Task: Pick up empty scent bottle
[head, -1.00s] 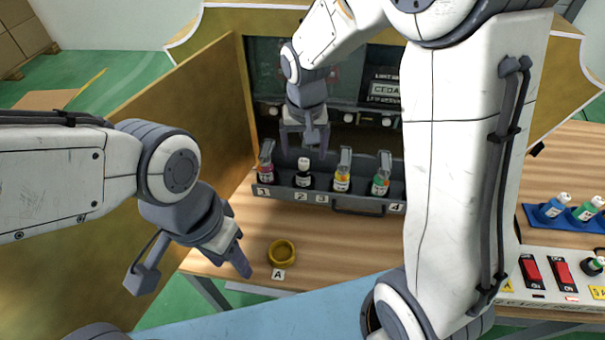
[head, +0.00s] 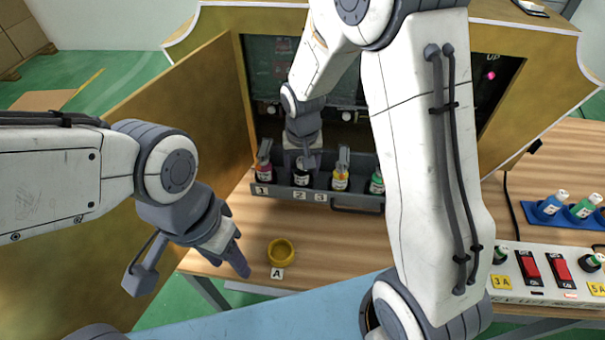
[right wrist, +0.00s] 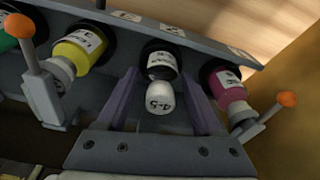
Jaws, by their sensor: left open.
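A dark bottle with a white cap (head: 301,178) stands in slot 2 of the grey rack (head: 279,190). It also shows in the right wrist view (right wrist: 160,62), with small print on its cap. My right gripper (right wrist: 162,80) has its two purple fingers apart, one on each side of this bottle, with gaps visible. In the head view my right gripper (head: 302,160) is over slot 2 and partly covers the bottle. My left gripper (head: 236,260) is open and empty, left of a yellow ring (head: 281,252) marked A. I cannot tell whether the bottle is empty.
A magenta bottle (right wrist: 230,88) and a yellow bottle (right wrist: 82,48) stand in the neighbouring slots, beside levers with orange knobs (right wrist: 286,98). A green bottle (head: 377,184) is partly behind my right arm. A switch panel (head: 540,275) and blue tray (head: 552,218) are at right.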

